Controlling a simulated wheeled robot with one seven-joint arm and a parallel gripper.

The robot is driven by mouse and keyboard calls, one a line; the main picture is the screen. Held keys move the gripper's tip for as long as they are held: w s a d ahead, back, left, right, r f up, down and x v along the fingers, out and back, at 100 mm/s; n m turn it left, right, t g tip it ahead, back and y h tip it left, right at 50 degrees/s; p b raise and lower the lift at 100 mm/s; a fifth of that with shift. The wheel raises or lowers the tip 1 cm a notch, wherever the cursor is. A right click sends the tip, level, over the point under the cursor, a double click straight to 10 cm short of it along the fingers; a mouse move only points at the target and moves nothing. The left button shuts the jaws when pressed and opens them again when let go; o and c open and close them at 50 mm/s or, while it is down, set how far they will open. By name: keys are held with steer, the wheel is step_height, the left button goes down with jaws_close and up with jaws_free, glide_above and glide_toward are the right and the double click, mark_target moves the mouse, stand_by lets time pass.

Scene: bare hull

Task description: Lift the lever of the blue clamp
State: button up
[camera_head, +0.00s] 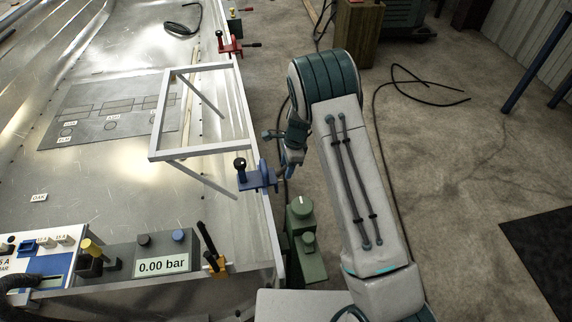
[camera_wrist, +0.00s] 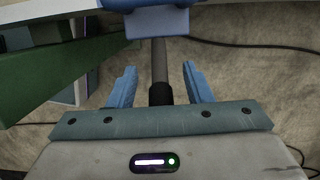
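The blue clamp (camera_head: 258,180) sits on the right edge of the metal table in the head view, with a dark knob on top. Its lever sticks out to the right, towards my gripper (camera_head: 289,163), which partly hides its end. In the wrist view the blue clamp body (camera_wrist: 157,22) is at the top. The lever (camera_wrist: 159,62), a grey rod with a black grip, points from it towards my palm. My gripper (camera_wrist: 160,84) is open, with one blue finger on each side of the lever. Gaps show between the fingers and the lever.
A light metal frame (camera_head: 243,106) stands on the table behind the clamp. A green machine (camera_head: 304,240) stands close below my gripper.

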steer(key=shift+a+r, duration=0.1)
steer(key=shift+a, duration=0.05)
steer(key=shift+r, duration=0.55)
steer(key=d+r, duration=0.1)
steer(key=r, duration=0.7)
steer(key=d+r, duration=0.1)
steer(key=r, duration=0.3)
steer(key=shift+w+d+r, duration=0.2)
steer(key=shift+w+d, duration=0.15)
